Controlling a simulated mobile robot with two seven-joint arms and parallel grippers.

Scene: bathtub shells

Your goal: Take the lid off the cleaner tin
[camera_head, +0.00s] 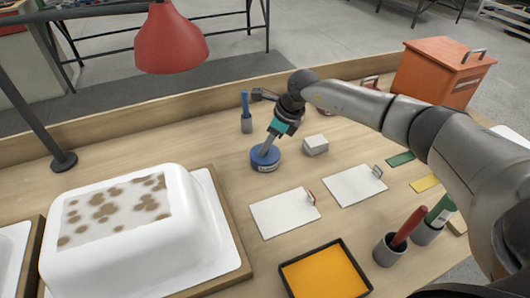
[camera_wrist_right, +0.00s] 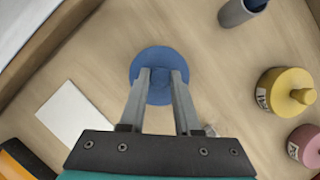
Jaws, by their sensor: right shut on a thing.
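A round blue tin (camera_head: 265,160) with a pale label on its side stands on the workbench. My right gripper (camera_head: 266,149) reaches down onto the tin's top from above. In the right wrist view the blue lid (camera_wrist_right: 158,56) is seen from above, and the two fingers of the right gripper (camera_wrist_right: 162,74) are at its middle, shut on its knob, which they mostly hide. The lid appears to sit on the tin; I cannot see a gap. My left gripper is not in view.
A white block (camera_head: 315,145) and a grey cup with a blue handle (camera_head: 246,122) stand close by. The wrist view shows a yellow tin (camera_wrist_right: 287,92) and a pink tin (camera_wrist_right: 307,146). White panels (camera_head: 284,213), an orange tray (camera_head: 325,274) and a white tub shell (camera_head: 120,240) lie nearer.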

